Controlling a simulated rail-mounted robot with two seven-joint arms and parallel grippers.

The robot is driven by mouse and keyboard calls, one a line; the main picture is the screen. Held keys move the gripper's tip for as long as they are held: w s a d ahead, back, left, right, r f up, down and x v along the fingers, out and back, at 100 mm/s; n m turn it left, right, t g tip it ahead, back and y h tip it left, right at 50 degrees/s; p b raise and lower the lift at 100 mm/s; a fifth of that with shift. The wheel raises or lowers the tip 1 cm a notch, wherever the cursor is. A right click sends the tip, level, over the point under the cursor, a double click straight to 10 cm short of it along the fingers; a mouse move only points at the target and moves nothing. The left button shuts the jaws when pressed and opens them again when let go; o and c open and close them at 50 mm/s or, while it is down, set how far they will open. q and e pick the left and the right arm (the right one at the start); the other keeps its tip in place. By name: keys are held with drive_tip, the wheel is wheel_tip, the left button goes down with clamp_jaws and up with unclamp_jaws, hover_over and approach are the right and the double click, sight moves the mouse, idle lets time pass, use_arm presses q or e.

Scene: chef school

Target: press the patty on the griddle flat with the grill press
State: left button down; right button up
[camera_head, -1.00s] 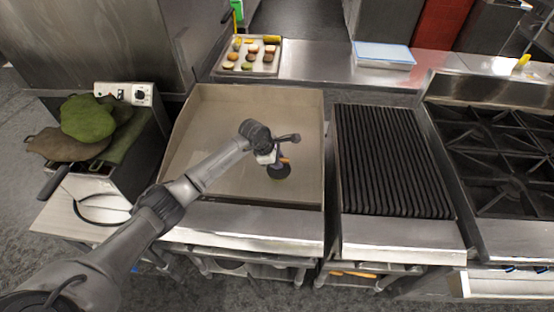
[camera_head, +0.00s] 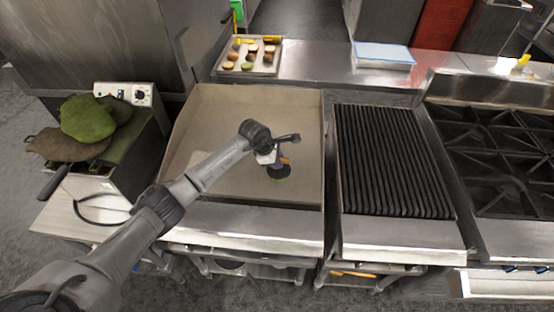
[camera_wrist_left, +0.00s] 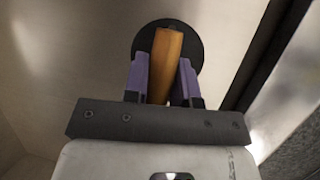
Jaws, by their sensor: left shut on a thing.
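The griddle (camera_head: 200,125) is a pale, walled flat plate left of centre in the head view. The grill press has a dark round plate (camera_head: 279,173) over the right part of the griddle, and an orange-brown handle (camera_wrist_left: 166,58) in the left wrist view. My left gripper (camera_head: 279,160) is above the plate; in the left wrist view its purple fingers (camera_wrist_left: 163,75) are shut on the handle. No patty shows; the press and gripper hide the surface beneath them. I cannot tell whether the press touches anything. My right gripper is not in view.
A tray (camera_head: 217,70) of several food pieces stands behind the griddle. A ribbed grill (camera_head: 392,160) is to the right, with a burner stove (camera_head: 500,150) beyond. Green cloth-like items (camera_head: 88,120) lie on a unit at left. The griddle's left side is clear.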

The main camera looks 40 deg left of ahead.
use_arm(q)
drive_tip(key=shift+s+f, duration=0.15)
drive_tip(key=shift+f, duration=0.05)
drive_tip(key=shift+s+d+r+p, duration=0.1)
drive_tip(key=shift+r+p, duration=0.6)
drive_tip(key=shift+r, duration=0.3)
wheel_tip(320, 180, up, 2)
drive_tip(key=shift+r+p, duration=0.1)
drive_tip(key=shift+p, duration=0.5)
drive_tip(key=shift+r+p, duration=0.35)
drive_tip(key=shift+r, duration=0.15)
drive_tip(key=shift+r+p, duration=1.25)
drive_tip(key=shift+r, duration=0.9)
